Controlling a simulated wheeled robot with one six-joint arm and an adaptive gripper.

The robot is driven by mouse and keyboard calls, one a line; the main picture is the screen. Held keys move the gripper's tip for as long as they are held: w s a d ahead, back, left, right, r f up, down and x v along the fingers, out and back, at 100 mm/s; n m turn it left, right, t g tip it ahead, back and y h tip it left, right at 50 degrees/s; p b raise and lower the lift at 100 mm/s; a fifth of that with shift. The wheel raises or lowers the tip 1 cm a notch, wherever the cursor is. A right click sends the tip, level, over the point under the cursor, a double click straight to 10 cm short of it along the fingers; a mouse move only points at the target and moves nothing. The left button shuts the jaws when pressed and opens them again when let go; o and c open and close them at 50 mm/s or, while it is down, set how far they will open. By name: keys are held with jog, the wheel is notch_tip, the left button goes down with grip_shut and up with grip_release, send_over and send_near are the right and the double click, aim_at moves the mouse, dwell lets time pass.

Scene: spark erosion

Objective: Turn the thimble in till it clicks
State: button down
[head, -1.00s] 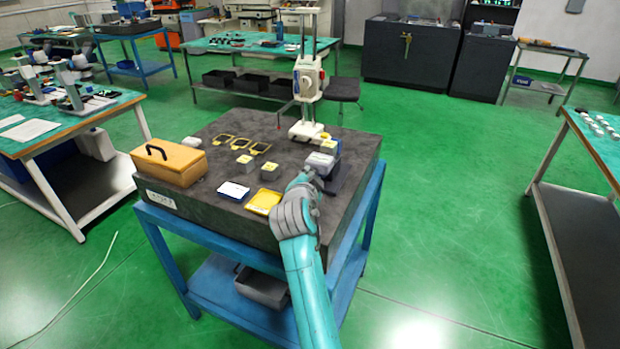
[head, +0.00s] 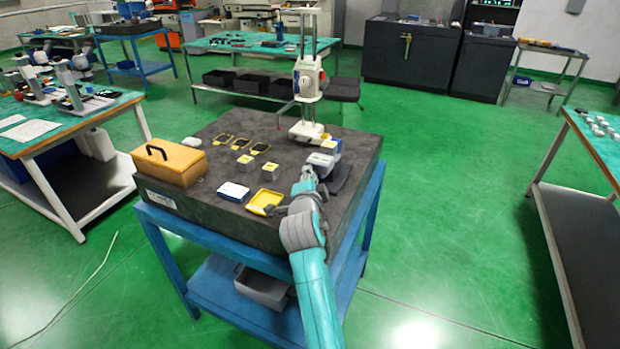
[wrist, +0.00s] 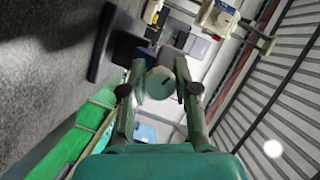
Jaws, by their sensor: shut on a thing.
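In the wrist view the thimble (wrist: 160,82) is a pale grey-green round piece with a dark mark on its face. It sits between the two fingertips of my gripper (wrist: 160,90), which is shut on it. Behind it a dark blue-grey body and a dark flat foot (wrist: 103,42) show, standing on the grey plate. In the head view my gripper (head: 306,178) is at the right front of the granite plate (head: 225,213), beside a dark holder (head: 340,178). The thimble is too small to make out there, and its scale cannot be read.
A white and blue boxy item (head: 321,160) lies just behind my gripper. A height stand (head: 308,90) rises at the back of the plate. A yellow tray (head: 264,201), a white card (head: 233,191), small blocks and a yellow box (head: 168,163) are to the left.

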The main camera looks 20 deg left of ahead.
jog(key=shift+f, duration=0.1)
jog(key=c, duration=0.8)
grip_release()
jog(key=shift+c, duration=0.2)
jog(key=v, duration=1.2)
